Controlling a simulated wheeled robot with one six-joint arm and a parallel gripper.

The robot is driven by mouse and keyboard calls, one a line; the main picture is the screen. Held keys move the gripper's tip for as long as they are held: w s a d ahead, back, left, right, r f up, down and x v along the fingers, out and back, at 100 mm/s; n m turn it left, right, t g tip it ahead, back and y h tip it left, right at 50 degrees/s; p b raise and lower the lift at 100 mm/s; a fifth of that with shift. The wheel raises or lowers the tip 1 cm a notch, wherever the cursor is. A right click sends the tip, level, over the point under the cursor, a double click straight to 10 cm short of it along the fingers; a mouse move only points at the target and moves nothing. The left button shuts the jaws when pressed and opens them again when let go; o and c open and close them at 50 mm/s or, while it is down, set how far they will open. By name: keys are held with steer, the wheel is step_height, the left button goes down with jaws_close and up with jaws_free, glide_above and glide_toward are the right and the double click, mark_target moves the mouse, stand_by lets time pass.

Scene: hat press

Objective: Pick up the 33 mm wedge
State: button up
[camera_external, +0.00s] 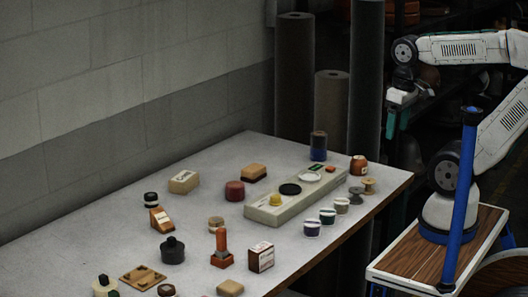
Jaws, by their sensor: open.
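A small brown wedge-shaped block (162,221) with a pale label on its sloping face sits on the grey table at the left; it looks like the wedge, but its size marking is too small to read. It stands just in front of a dark round jar with a light band (151,199). My gripper (394,122), with teal fingers, hangs at the upper right, beyond the table's right edge and far from the wedge. It is open, and I see nothing between its fingers.
A long pale block (262,214) holding round pieces lies across the table (110,236). An orange-red upright tool (221,248), a dark knobbed weight (172,251) and a small box (261,257) stand nearer the front. A block wall (90,90) rises behind. Tall rolls (294,80) stand beyond the far end.

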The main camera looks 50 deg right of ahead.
steer(key=shift+c, duration=0.3)
steer(key=shift+c, duration=0.6)
steer(key=shift+a, duration=0.1)
